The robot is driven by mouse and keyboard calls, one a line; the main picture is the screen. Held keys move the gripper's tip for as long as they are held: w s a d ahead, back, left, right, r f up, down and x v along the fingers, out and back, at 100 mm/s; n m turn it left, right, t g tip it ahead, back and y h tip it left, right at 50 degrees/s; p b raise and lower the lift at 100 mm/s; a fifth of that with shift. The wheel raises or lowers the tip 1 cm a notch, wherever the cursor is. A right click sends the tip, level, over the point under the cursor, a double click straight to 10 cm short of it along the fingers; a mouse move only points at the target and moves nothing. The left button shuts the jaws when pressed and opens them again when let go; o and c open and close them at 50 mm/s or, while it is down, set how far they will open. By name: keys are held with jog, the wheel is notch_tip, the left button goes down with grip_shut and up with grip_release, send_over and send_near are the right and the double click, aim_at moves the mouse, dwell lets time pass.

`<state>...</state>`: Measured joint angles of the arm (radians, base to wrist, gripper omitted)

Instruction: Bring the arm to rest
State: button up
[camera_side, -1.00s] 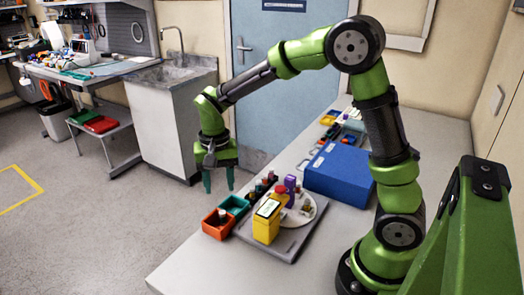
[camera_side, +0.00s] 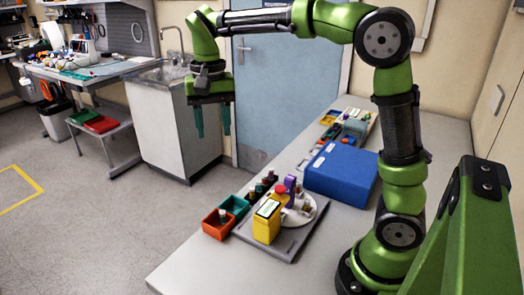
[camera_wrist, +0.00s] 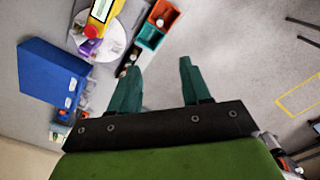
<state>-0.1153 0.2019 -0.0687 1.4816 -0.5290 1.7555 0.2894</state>
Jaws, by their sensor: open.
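My gripper (camera_side: 213,122) is raised high above the far left edge of the table in the side view, pointing down, its two teal fingers apart with nothing between them. In the wrist view my gripper (camera_wrist: 158,78) also shows open and empty over the floor beside the table edge. The yellow pump box (camera_side: 266,222) with a red knob stands upright on the grey tray (camera_side: 290,247), by a white round plate (camera_side: 312,213) and a purple item (camera_side: 290,186). My gripper is well clear of all of them.
Orange and teal bins (camera_side: 219,222) sit at the table's left edge, with several small bottles beside them. A blue box (camera_side: 342,172) stands behind the tray, and coloured items (camera_side: 350,127) lie farther back. The front of the table is bare. A sink cabinet (camera_side: 170,122) stands beyond.

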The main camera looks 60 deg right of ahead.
jog(key=s+f+n+t+y, duration=0.1)
jog(key=s+n+t, duration=0.1)
jog(key=s, duration=0.6)
jog(key=s+a+f+n+t+y, duration=0.1)
jog(key=s+f+n+t, duration=0.1)
jog(key=s+t, duration=0.3)
jog(key=s+n, duration=0.1)
jog(key=s, duration=0.2)
jog(key=shift+s+f, duration=0.15)
jog(key=shift+s, duration=0.1)
